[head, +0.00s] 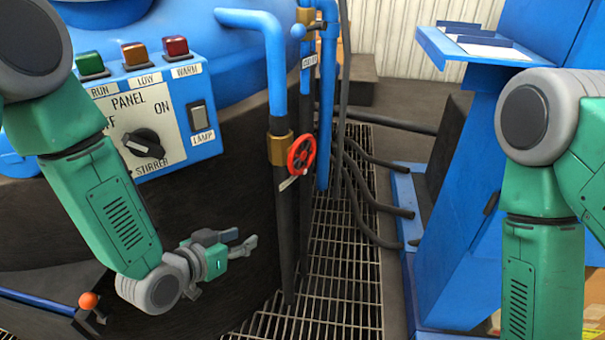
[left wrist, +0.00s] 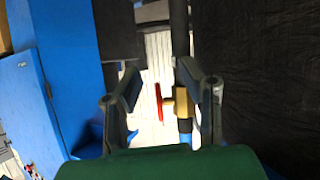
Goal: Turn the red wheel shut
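The red wheel (head: 301,154) sits on a brass valve (head: 280,148) on a blue and black upright pipe, right of the panel. My left gripper (head: 250,243) is below and left of the wheel, apart from it, with its fingers pointing right. In the left wrist view the red wheel (left wrist: 158,101) shows edge-on beside the brass valve body (left wrist: 181,102), seen between the two spread fingers (left wrist: 162,90). The left gripper is open and empty. My right arm shows at the right of the head view, but its gripper is out of view.
A control panel (head: 150,115) with buttons and a black knob is on the blue tank. An orange-tipped lever (head: 88,300) is low left. Hoses (head: 370,200) cross the floor grating (head: 340,270). A blue cabinet (head: 460,220) stands right.

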